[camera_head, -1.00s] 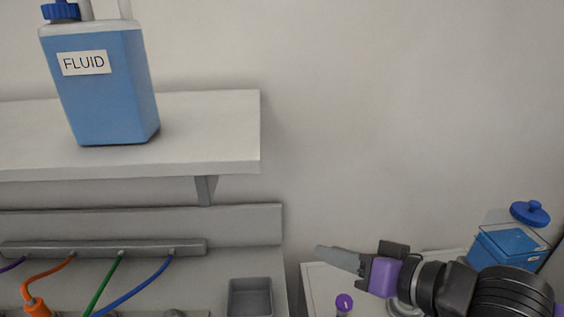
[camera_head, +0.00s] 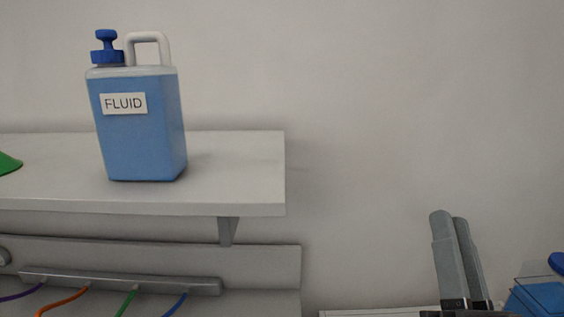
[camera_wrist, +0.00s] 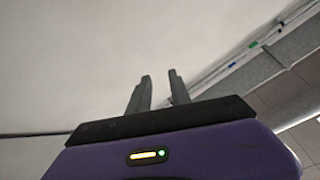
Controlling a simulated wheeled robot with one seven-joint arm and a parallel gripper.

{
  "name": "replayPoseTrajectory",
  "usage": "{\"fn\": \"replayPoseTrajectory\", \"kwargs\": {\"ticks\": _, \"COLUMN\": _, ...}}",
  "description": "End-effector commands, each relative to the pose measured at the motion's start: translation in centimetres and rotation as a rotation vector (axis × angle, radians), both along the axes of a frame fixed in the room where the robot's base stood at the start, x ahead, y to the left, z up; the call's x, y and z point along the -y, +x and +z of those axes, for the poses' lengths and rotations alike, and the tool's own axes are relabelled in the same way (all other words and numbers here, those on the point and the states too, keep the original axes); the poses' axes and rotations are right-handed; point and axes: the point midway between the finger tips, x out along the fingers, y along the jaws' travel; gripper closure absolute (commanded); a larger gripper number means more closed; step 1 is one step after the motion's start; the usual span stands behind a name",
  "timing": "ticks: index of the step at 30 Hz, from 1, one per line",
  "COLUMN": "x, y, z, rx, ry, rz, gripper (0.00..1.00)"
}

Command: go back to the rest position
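My gripper (camera_head: 451,216) is at the lower right of the head view, its two grey fingers pointing up in front of the bare wall. In the wrist view my gripper (camera_wrist: 159,75) shows a clear gap between the fingertips. It is open, with nothing between the fingers. The fingers touch nothing that I can see. Most of my arm is below the head view's lower edge.
A blue FLUID jug (camera_head: 141,125) stands on the white shelf (camera_head: 240,185) at left, beside a green object (camera_head: 8,163). Coloured cables hang from a grey bar (camera_head: 120,281) below. A blue-filled container (camera_head: 538,298) is at lower right. The wall between is clear.

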Motion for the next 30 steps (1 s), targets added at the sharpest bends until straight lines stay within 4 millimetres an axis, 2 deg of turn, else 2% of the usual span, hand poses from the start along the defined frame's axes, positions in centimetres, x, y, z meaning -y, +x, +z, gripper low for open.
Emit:
{"fn": "replayPoseTrajectory", "kwargs": {"ticks": 1, "x": 0.4, "y": -0.8, "z": -2.0, "rx": -0.034, "ry": 0.011, "rz": -0.041, "gripper": 0.75}}
{"fn": "replayPoseTrajectory", "kwargs": {"ticks": 5, "x": 1.4, "y": -3.0, "z": -6.5, "rx": -0.122, "ry": -0.004, "rz": -0.146, "gripper": 0.75}}
{"fn": "replayPoseTrajectory", "kwargs": {"ticks": 11, "x": 1.8, "y": -7.5, "z": -13.7, "rx": -0.295, "ry": -0.082, "rz": -0.257, "gripper": 0.75}}
{"fn": "replayPoseTrajectory", "kwargs": {"ticks": 18, "x": 1.3, "y": -14.5, "z": -21.6, "rx": -0.528, "ry": -0.24, "rz": -0.288, "gripper": 0.75}}
{"fn": "replayPoseTrajectory", "kwargs": {"ticks": 24, "x": 0.9, "y": -21.3, "z": -27.4, "rx": -0.735, "ry": -0.391, "rz": -0.223, "gripper": 0.75}}
{"fn": "replayPoseTrajectory", "kwargs": {"ticks": 30, "x": 0.9, "y": -27.1, "z": -31.2, "rx": -0.892, "ry": -0.513, "rz": -0.121, "gripper": 0.75}}
